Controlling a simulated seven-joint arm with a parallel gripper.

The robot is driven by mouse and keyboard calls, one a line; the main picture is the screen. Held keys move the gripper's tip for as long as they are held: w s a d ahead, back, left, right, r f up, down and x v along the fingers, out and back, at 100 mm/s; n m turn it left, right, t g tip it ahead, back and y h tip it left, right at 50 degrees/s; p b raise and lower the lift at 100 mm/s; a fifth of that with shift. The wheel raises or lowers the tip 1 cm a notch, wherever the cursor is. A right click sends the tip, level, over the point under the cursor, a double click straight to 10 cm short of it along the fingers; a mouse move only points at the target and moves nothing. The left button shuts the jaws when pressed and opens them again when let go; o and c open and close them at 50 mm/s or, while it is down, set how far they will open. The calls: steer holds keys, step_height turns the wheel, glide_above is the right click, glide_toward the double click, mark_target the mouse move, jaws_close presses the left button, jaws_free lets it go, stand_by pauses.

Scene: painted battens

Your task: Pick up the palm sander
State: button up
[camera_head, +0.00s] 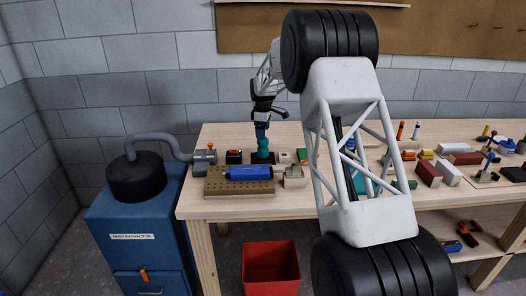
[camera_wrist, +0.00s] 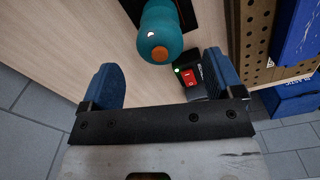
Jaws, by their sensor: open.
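The palm sander (camera_head: 263,153) has a rounded teal body and a dark base. It stands on the bench at the left, just below my gripper (camera_head: 262,128). In the wrist view the sander (camera_wrist: 162,25) shows at the top centre, with an orange round spot on its end and a black flat part behind it. My gripper (camera_wrist: 160,64) has two blue fingers spread wide apart with nothing held between them. The sander's end lies between and a little beyond the fingertips in that picture. Whether a finger touches it cannot be told.
A black switch box with a red rocker (camera_wrist: 191,78) is close to the right finger. A perforated block (camera_head: 240,188) carries a blue bar (camera_head: 249,173). A grey hose fitting (camera_head: 204,159) stands left. Several painted pieces lie to the right. A red bin (camera_head: 270,270) stands below.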

steer(key=shift+f, duration=0.15)
steer(key=shift+d+f, duration=0.1)
steer(key=shift+f, duration=2.35)
steer(key=c, duration=1.3)
steer(key=shift+o, duration=0.2)
steer(key=shift+r, duration=0.1)
steer(key=shift+r, duration=4.95)
